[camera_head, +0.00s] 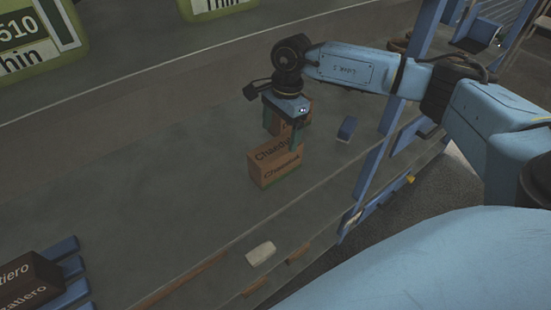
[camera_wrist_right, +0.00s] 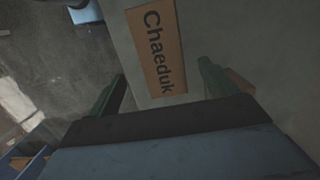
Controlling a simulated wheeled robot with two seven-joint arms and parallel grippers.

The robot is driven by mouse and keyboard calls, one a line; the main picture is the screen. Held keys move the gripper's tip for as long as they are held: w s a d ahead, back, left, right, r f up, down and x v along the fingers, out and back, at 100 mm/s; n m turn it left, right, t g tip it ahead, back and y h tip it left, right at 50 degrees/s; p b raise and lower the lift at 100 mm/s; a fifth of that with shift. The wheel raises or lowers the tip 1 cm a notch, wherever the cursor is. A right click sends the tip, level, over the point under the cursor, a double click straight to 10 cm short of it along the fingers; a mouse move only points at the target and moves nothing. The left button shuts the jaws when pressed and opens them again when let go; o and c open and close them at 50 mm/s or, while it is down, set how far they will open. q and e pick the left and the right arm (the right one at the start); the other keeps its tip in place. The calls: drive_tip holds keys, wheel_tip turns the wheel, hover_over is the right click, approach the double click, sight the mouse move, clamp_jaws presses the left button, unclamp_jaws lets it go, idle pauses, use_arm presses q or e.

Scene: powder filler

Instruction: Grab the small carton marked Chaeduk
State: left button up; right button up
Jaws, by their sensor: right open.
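A small brown carton marked Chaeduk (camera_head: 274,168) stands on the dark grey surface in the head view. A second brown carton (camera_head: 287,126) shows just behind it, partly hidden by my right gripper (camera_head: 282,136). My right gripper is open and points down over the cartons, its green fingers apart. In the right wrist view, a Chaeduk label face (camera_wrist_right: 158,48) lies ahead, across the gap between the fingers of the right gripper (camera_wrist_right: 162,74). A brown piece (camera_wrist_right: 240,86) shows beside the right-hand finger. I cannot tell whether the fingers touch a carton. My left gripper is not in view.
A dark brown carton (camera_head: 28,280) sits on blue bars at the lower left. Blue rack posts (camera_head: 398,115) stand at the right. The surface left of the cartons is clear.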

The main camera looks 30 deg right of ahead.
sight(276, 147)
drive_tip(key=f, duration=0.2)
drive_tip(key=a+f+p, duration=0.1)
drive_tip(key=f, duration=0.5)
drive_tip(key=shift+a, duration=0.3)
drive_tip(key=c, duration=1.4)
